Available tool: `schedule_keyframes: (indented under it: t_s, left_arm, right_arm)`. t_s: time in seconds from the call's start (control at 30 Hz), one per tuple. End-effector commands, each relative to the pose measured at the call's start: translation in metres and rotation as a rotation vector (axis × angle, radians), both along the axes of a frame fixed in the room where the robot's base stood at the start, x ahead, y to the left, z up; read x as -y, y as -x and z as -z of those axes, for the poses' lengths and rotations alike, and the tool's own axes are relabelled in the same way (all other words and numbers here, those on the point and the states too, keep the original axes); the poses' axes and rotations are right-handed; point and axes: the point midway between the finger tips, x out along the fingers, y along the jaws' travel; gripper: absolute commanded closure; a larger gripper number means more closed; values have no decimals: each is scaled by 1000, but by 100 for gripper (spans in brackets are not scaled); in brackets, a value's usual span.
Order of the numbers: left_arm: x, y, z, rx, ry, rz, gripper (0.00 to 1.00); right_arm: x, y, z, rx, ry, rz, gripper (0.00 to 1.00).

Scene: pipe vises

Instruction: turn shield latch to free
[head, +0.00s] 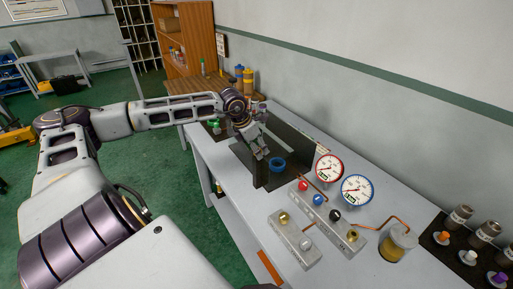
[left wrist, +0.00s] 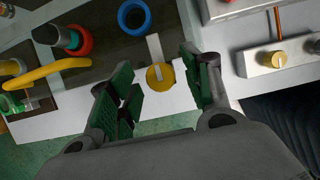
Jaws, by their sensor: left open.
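In the left wrist view a round yellow knob (left wrist: 160,79) with a pale grey bar (left wrist: 154,48) sits at the edge of the dark bench fixture; it looks like the shield latch. The bar points up in the picture, towards a blue ring (left wrist: 134,15). My left gripper (left wrist: 157,66) is open, its green-padded fingers on either side of the knob, with visible gaps. In the head view my left gripper (head: 260,150) hangs over the dark shield panels (head: 265,176), just left of the blue ring (head: 277,164); the latch cannot be made out there. My right gripper is not in view.
A red-rimmed gauge (head: 329,168) and a blue-rimmed gauge (head: 357,190) stand right of the shield, behind a valve block (head: 335,222) with coloured knobs. A yellow curved handle (left wrist: 45,73) and a red ring (left wrist: 78,42) lie left of my fingers.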

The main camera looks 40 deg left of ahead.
Motion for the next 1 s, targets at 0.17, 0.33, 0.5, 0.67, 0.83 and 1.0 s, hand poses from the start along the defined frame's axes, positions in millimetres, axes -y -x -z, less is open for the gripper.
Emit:
schedule_keyframes:
  t_s: [0.17,0.33,0.5,0.67,0.83,1.0]
  left_arm:
    - [0,0,0,0,0,0,51]
    - [0,0,0,0,0,0,66]
    - [0,0,0,0,0,0,88]
    - [0,0,0,0,0,0,96]
    - [0,0,0,0,1,9,96]
    - [-1,0,0,0,0,38,96]
  right_arm:
    - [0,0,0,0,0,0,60]
    - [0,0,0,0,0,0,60]
    - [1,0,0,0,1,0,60]
    - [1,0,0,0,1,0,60]
    - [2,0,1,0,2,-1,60]
    - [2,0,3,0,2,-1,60]
